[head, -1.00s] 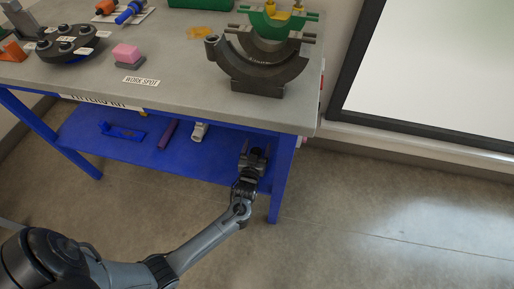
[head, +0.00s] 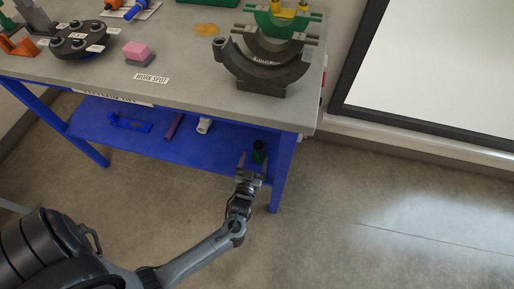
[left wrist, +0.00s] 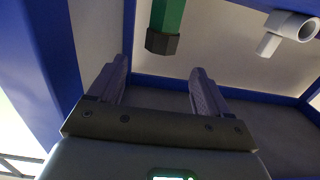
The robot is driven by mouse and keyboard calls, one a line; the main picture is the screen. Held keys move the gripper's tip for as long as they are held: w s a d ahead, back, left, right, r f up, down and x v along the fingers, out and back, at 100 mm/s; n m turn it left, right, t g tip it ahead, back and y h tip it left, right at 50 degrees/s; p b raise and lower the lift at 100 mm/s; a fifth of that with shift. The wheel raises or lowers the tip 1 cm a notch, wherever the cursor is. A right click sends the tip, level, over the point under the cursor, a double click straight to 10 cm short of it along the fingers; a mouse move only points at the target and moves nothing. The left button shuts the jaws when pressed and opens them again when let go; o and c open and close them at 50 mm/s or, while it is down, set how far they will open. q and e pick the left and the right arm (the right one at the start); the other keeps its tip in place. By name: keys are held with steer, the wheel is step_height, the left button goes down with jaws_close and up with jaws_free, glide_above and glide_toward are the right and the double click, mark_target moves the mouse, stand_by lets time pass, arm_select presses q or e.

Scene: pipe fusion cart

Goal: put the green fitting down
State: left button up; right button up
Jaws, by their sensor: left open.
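The green fitting (head: 260,151) stands on the blue lower shelf (head: 222,148) of the cart, near the right front leg. Its body is green with a dark end. In the left wrist view the green fitting (left wrist: 166,22) shows a green body and a black hexagonal end, ahead of and between the fingers and apart from them. My left gripper (head: 250,164) is open and empty in front of the fitting, at the shelf's front edge; its fingers also show in the left wrist view (left wrist: 157,82). My right gripper is not in view.
A white tee pipe (head: 204,125), a purple bar (head: 174,126) and a blue bracket (head: 130,122) lie further left on the shelf. The worktop (head: 190,88) hangs above; the blue leg (head: 282,172) stands just right of the fitting.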

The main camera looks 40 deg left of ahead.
arm_select(q)
steer(key=s+d+r+m+g+h, duration=0.2)
steer(key=s+d+r+g, duration=0.1)
steer(key=s, duration=0.4)
steer(key=s+d+r+m+g+h, duration=0.3)
steer(key=s+g, duration=0.2)
steer(key=s, duration=0.1)
steer(key=s+d+r+m+g+h, duration=0.2)
steer(key=s+d+g+h, duration=0.1)
steer(key=s, duration=0.4)
steer(key=shift+s+r+m+g+p, duration=0.3)
steer(key=shift+r+g, duration=0.1)
steer(key=shift+r, duration=0.1)
step_height(320, 180, up, 60)
steer(key=p, duration=6)
